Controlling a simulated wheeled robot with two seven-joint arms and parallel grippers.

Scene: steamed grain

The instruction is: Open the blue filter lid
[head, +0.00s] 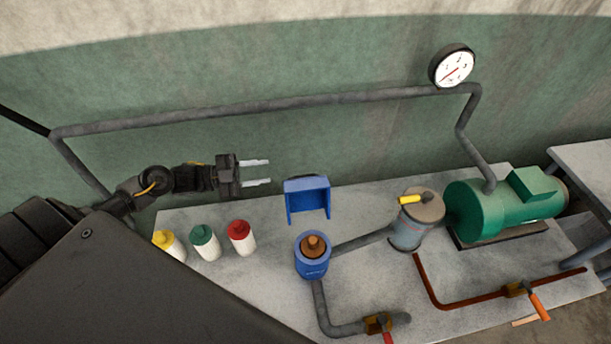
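The blue filter housing (312,265) stands on the grey table, with a brown-orange element showing inside its open top. The blue lid (307,186) stands up behind and above the housing, apart from its mouth; I cannot see what holds it there. My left gripper (268,172) is to the left of the lid and a little above it, fingers pointing right. Its two fingers are spread with nothing between them, and a gap separates them from the lid. My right gripper is not in view.
Bottles with yellow (168,244), green (205,242) and red (241,238) caps stand left of the housing. A pump (512,211), a canister with yellow handle (418,220) and pipes with orange-handled valves (528,297) fill the right. A pipe (270,106) and gauge (452,67) run behind.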

